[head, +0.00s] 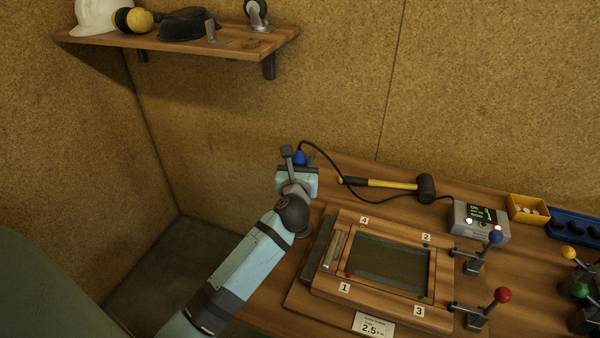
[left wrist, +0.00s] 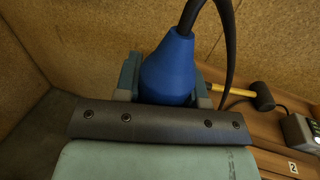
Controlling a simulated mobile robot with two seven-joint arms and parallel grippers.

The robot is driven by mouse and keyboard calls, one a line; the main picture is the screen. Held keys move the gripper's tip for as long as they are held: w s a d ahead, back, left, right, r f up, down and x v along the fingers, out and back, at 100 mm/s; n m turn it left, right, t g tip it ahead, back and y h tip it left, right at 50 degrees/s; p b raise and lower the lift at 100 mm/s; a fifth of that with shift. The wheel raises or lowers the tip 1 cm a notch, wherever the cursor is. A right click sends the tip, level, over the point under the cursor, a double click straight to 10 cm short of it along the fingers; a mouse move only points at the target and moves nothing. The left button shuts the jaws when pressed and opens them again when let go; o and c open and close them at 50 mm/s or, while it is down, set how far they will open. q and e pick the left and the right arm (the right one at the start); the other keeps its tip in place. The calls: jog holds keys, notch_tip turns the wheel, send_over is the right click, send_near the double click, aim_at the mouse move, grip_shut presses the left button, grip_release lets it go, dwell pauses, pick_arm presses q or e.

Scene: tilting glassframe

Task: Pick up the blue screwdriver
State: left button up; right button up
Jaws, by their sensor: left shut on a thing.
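The blue screwdriver (left wrist: 168,68) has a bulbous blue body with a black cable leaving its top. In the left wrist view it sits between the fingers of my left gripper (left wrist: 168,92), which is shut on it. In the head view a small part of the blue screwdriver (head: 301,157) shows just beyond my left gripper (head: 298,172), near the bench's far left end. Its lower part is hidden behind the gripper. I cannot tell whether it touches the bench. My right gripper is not in view.
A mallet (head: 385,184) lies to the right, with the cable passing near it to a grey control box (head: 480,222). A wooden frame fixture (head: 345,283) with numbered corners and toggle clamps (head: 470,262) fills the bench front. A shelf (head: 185,42) hangs above left.

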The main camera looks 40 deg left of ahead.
pick_arm(q)
notch_tip(320, 180, up, 16)
jog(key=shift+p, duration=0.45)
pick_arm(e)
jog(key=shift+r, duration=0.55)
pick_arm(q)
jog(key=o, duration=0.4)
jog(key=c, duration=0.4)
notch_tip(320, 180, up, 11)
jog(key=p, duration=0.8)
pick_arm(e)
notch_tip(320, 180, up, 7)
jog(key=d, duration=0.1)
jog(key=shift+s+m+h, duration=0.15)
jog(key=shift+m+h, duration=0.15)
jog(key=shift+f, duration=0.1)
